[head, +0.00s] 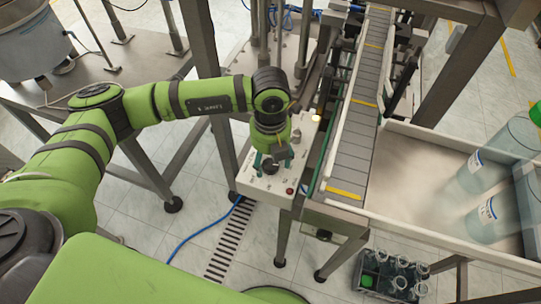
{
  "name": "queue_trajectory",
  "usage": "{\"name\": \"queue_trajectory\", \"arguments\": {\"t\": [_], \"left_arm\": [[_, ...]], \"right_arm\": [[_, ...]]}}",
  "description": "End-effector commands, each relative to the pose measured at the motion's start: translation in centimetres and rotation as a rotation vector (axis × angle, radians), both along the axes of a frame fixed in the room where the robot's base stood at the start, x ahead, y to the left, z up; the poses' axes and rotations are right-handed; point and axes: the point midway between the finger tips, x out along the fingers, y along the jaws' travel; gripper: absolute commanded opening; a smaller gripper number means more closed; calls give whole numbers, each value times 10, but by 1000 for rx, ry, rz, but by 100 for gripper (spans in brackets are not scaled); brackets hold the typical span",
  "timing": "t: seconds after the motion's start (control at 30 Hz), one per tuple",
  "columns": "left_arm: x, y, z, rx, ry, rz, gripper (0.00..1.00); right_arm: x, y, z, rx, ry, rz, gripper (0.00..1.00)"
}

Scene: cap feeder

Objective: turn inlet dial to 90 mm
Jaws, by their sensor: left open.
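My left gripper (272,165) is at the end of the green arm that comes in from the left. It points down over the light control panel (257,187) beside the conveyor. The gripper and wrist cover part of the panel. Small knobs or marks and a red button (290,191) show on the panel's near part. I cannot pick out the inlet dial for sure, nor read any scale; it may be hidden under the gripper. Whether the fingers touch anything cannot be told. My right gripper is not in view.
A conveyor (353,135) with yellow marks runs just right of the panel. A tray (405,165) with large clear bottles (490,218) is at the right. A dark crate of bottles (391,277) stands on the floor. A metal frame post (207,70) rises left of the gripper.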

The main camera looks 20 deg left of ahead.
Motion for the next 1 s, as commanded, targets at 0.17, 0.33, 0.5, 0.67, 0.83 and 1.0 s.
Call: {"name": "queue_trajectory", "arguments": {"t": [0.17, 0.33, 0.5, 0.67, 0.83, 1.0], "left_arm": [[0, 0, -11, 0, 0, -1, 66], [0, 0, -12, -1, -1, -2, 66], [0, 0, -12, 0, 0, -2, 26], [0, 0, -12, -1, 0, -2, 9], [0, 0, -16, -1, -1, -54, 9], [0, 0, -14, -1, -1, -134, 9]], "right_arm": [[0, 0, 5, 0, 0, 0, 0], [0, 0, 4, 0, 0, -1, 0], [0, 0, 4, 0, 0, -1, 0], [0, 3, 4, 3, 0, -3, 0], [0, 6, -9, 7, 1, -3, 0], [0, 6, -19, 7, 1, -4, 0]]}}
